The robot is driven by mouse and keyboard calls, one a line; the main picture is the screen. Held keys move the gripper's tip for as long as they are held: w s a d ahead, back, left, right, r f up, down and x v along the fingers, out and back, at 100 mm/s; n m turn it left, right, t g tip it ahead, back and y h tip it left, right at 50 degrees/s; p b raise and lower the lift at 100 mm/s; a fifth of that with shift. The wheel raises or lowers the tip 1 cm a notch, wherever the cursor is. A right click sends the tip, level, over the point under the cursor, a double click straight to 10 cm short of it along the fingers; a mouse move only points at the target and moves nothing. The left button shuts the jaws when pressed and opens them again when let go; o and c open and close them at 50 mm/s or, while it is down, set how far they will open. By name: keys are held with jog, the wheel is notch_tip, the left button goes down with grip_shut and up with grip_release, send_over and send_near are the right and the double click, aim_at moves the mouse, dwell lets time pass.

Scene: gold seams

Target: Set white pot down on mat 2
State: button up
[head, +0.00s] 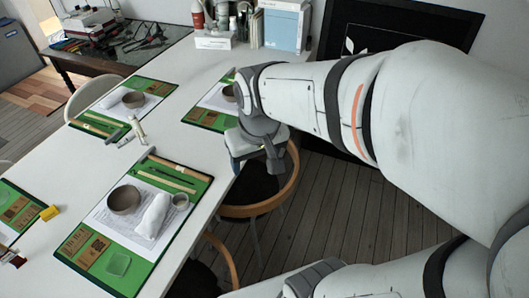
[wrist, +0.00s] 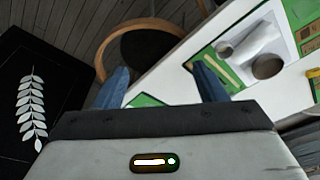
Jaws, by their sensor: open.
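Several green mats lie on the white table. Another mat (head: 84,117) lies farther back left, and one at the back right is partly hidden by my arm. I cannot tell which mat is number 2, and no white pot is clearly identifiable. My gripper (head: 256,160) is over the table's right edge, apart from the mats' objects. In the wrist view my gripper (wrist: 163,84) is open, with nothing between its blue fingers.
A wooden-backed chair (head: 266,208) stands below my gripper at the table edge. A yellow block (head: 49,213) lies at left. A black panel with a white leaf print (wrist: 31,110) leans in the wrist view.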

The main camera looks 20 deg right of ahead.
jog(key=shift+m, duration=0.6)
jog(key=s+d, duration=0.1)
jog(key=s, duration=0.2)
jog(key=s+d, duration=0.1)
jog(key=shift+s+d, duration=0.2)
jog(key=shift+d, duration=0.1)
dwell(0.4)
